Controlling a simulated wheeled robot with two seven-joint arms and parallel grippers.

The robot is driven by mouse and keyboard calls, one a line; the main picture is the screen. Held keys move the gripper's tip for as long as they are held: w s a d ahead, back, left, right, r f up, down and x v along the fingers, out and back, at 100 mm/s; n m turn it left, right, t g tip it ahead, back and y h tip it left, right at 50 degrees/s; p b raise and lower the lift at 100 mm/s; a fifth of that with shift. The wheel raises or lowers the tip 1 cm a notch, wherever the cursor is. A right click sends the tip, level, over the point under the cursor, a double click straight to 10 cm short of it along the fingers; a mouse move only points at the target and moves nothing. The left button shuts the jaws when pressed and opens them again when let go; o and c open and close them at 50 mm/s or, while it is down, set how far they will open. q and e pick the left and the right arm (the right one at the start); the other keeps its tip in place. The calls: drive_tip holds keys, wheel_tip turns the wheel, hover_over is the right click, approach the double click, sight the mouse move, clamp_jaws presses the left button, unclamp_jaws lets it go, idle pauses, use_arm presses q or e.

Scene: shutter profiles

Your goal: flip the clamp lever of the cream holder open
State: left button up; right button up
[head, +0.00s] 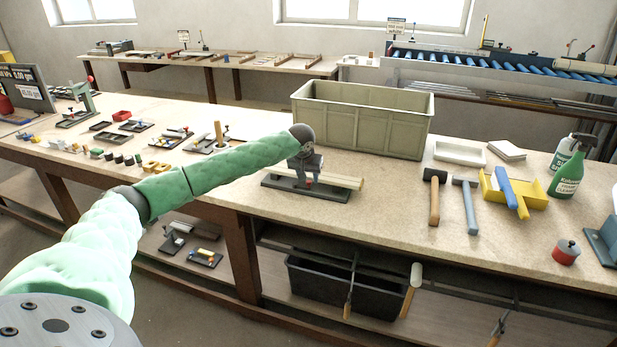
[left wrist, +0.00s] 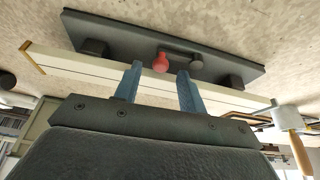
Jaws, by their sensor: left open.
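The holder is a dark base plate (head: 333,194) on the bench, with a cream profile (head: 345,181) lying along it. In the left wrist view the base (left wrist: 130,35) has dark blocks near both ends, and the cream profile (left wrist: 75,68) runs in front. The clamp lever's red knob (left wrist: 161,62) stands near the middle, with a dark grey part beside it. My left gripper (left wrist: 160,69) is open, its blue-grey fingertips on either side of the knob in this view. Whether they touch it is unclear. In the head view my left gripper (head: 307,170) partly hides the holder. My right gripper is out of sight.
A large green-grey crate (head: 365,120) stands just behind the holder. Hammers (head: 435,200) and a yellow holder (head: 515,188) lie to the right. Small parts and trays (head: 140,126) are on the left. The bench's front edge is close below the holder.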

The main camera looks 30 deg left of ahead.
use_arm(q)
drive_tip(key=shift+w+a+f, duration=0.1)
drive_tip(key=shift+w+f, duration=0.15)
drive_tip(key=shift+f, duration=0.45)
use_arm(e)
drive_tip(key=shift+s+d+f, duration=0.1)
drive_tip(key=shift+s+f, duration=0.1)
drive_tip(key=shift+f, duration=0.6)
use_arm(q)
clamp_jaws()
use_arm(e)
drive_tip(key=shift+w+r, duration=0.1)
